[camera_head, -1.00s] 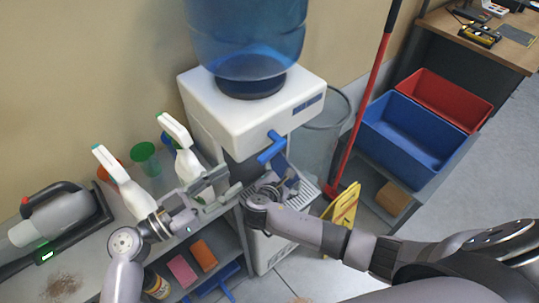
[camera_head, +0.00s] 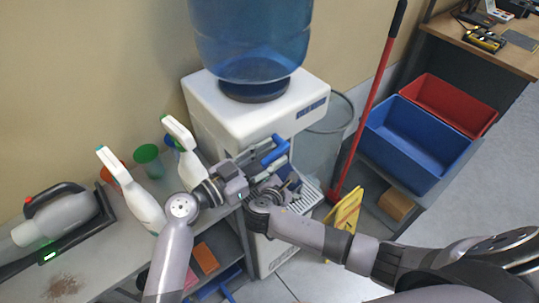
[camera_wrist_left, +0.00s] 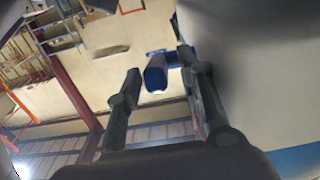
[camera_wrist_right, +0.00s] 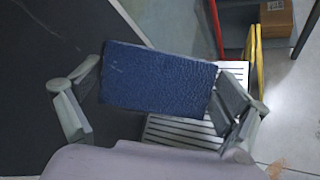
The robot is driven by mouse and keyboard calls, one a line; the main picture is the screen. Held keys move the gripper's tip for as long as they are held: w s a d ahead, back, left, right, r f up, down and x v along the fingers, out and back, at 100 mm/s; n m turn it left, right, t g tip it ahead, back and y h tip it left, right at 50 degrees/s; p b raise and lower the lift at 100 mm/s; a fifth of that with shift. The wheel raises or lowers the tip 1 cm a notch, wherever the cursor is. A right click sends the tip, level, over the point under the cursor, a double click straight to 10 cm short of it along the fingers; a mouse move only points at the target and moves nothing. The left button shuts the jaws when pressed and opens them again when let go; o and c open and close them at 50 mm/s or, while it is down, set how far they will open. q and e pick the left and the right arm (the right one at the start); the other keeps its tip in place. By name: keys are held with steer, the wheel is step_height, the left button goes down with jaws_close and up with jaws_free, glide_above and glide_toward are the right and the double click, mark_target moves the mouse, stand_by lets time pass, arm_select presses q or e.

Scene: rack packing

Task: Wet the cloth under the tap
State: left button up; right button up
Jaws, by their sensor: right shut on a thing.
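The dark blue cloth (camera_wrist_right: 155,78) is held between the fingers of my right gripper (camera_wrist_right: 163,88), which is shut on it. In the head view the cloth (camera_head: 291,178) is just below the blue tap lever (camera_head: 275,152), above the drip tray. My left gripper (camera_head: 262,157) is open at the tap lever, slightly to its left. In the left wrist view the blue lever (camera_wrist_left: 156,78) shows between the spread fingers of my left gripper (camera_wrist_left: 158,68). Whether they touch it is unclear. No water is visible.
The white water dispenser (camera_head: 235,108) carries a large blue bottle (camera_head: 250,40). Two spray bottles (camera_head: 130,190) stand on the shelf at left. A grey bin, a red-handled mop (camera_head: 370,100), a yellow sign (camera_head: 345,212) and blue and red crates are at right.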

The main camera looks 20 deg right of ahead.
arm_select(q)
steer(key=shift+c, duration=0.6)
jaws_close()
stand_by(0.3)
